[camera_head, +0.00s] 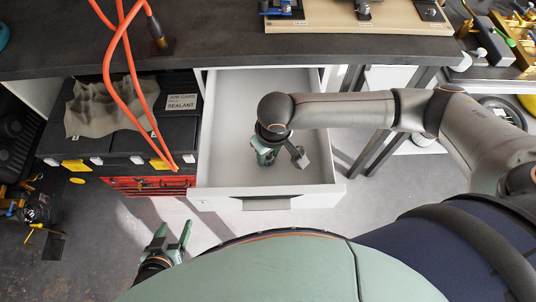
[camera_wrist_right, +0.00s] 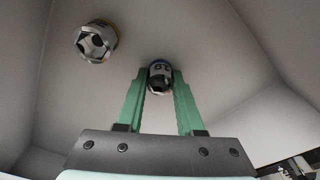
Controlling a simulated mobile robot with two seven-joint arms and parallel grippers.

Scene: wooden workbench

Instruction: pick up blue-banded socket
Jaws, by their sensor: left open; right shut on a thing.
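The blue-banded socket (camera_wrist_right: 159,77) is a small metal cylinder with a blue edge at its top. In the right wrist view it sits between the green fingertips of my right gripper (camera_wrist_right: 159,85), which is shut on it. In the head view my right gripper (camera_head: 281,158) reaches down into the open drawer (camera_head: 225,178); the socket cannot be made out there. A second metal socket (camera_wrist_right: 96,41) with a yellowish band stands apart, up and left of the gripper in the right wrist view. My left gripper (camera_head: 172,238) is open and empty, above the floor.
The drawer's walls surround my right gripper, under the dark workbench top (camera_head: 220,38). A black case (camera_head: 125,145) with a grey cloth (camera_head: 108,107) and a job card (camera_head: 181,102) is left of the drawer. Orange cables (camera_head: 128,60) hang over it.

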